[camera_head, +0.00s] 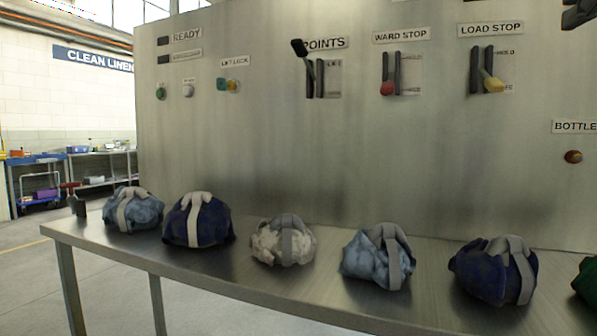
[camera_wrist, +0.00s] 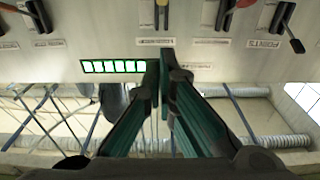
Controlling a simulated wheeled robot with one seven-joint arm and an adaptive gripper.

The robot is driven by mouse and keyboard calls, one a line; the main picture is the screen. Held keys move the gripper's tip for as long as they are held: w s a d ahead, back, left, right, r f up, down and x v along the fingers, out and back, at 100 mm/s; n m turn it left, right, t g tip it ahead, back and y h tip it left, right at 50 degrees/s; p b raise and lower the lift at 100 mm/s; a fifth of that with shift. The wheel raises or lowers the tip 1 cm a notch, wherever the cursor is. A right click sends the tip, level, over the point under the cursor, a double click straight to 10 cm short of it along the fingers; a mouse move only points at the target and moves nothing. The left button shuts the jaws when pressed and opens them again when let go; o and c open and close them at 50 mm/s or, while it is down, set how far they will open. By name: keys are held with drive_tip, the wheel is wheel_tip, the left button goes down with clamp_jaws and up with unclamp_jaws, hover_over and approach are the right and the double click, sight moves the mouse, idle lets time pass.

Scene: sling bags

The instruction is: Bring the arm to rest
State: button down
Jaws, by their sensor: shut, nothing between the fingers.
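My gripper (camera_wrist: 163,68) shows in the wrist view with its dark green fingers together and nothing between them. It points toward the upright metal panel (camera_wrist: 105,35), which appears upside down there. I cannot tell whether the fingertips touch the panel; no lever lies between them. In the head view, a dark piece at the top right corner is probably part of my gripper or arm, mostly cut off by the frame.
The metal panel (camera_head: 250,130) carries the black-handled POINTS lever (camera_head: 310,70), red WARD STOP lever (camera_head: 388,80) and yellow LOAD STOP lever (camera_head: 490,75). Several sling bags, including a dark blue one (camera_head: 214,226), line the metal table (camera_head: 120,250). Lit green indicators (camera_wrist: 113,66) show.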

drive_tip(key=a+f+n+g+y, duration=0.3)
drive_tip(key=f+g, duration=0.4)
drive_tip(key=f, duration=1.7)
drive_tip(key=s+a+f+n+g+y, duration=0.1)
drive_tip(key=s+a+f+g+y, duration=0.15)
drive_tip(key=s+f+g, duration=0.45)
drive_tip(key=s+a+f+g+y, duration=0.2)
drive_tip(key=s+a+f+g, duration=0.15)
drive_tip(key=s+f, duration=0.8)
wheel_tip(320, 180, up, 27)
drive_tip(key=w+t+p, duration=0.2)
drive_tip(key=t+p, duration=0.2)
drive_tip(key=p, duration=2.3)
drive_tip(key=shift+w+n+p, duration=0.2)
drive_tip(key=shift+n+p, duration=0.1)
drive_tip(key=shift+p, duration=0.1)
